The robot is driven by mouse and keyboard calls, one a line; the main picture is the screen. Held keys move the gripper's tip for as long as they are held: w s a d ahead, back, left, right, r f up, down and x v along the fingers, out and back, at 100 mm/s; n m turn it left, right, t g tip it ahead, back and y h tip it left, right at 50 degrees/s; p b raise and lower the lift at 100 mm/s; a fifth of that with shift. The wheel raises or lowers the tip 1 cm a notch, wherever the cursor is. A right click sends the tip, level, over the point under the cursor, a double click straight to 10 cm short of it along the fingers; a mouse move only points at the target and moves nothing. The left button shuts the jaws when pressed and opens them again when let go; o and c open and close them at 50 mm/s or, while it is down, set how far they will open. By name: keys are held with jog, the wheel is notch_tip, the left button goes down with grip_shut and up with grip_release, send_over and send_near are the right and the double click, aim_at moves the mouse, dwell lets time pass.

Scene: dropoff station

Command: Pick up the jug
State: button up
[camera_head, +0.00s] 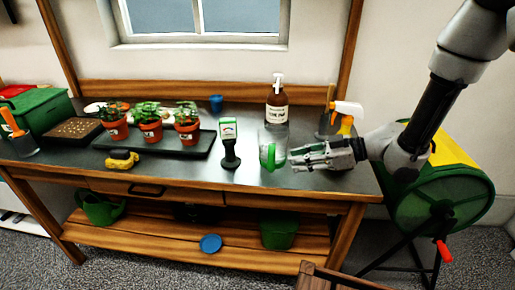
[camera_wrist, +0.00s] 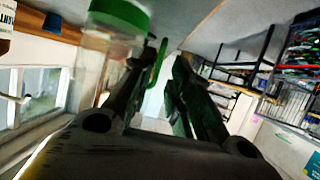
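The jug (camera_head: 273,138) stands on the bench with a clear body, a green band at its bottom and a green handle facing my gripper. My gripper (camera_head: 292,158) is just to its right, pointing left, with its fingers apart and nothing seen held. In the wrist view, which appears upside down, the jug's green bottom (camera_wrist: 122,13) and clear body show at upper left, partly behind one finger. The green handle shows near and between the fingertips of my gripper (camera_wrist: 163,55). I cannot tell whether a finger touches it.
On the bench (camera_head: 222,175), a green and black meter (camera_head: 229,145) stands left of the jug. A brown pump bottle (camera_head: 277,105) stands behind it, and an orange-and-white spray bottle (camera_head: 347,115) behind my gripper. Potted plants on a black tray (camera_head: 183,149) are further left. A green drum (camera_head: 440,200) stands right.

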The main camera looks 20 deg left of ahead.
aim_at(271, 170)
jog(key=shift+s+a+f, duration=0.1)
jog(key=shift+a, duration=0.6)
jog(key=x, duration=0.7)
jog(key=shift+s+a, duration=0.15)
jog(key=shift+a, duration=0.1)
grip_shut()
jog(key=shift+r, duration=0.25)
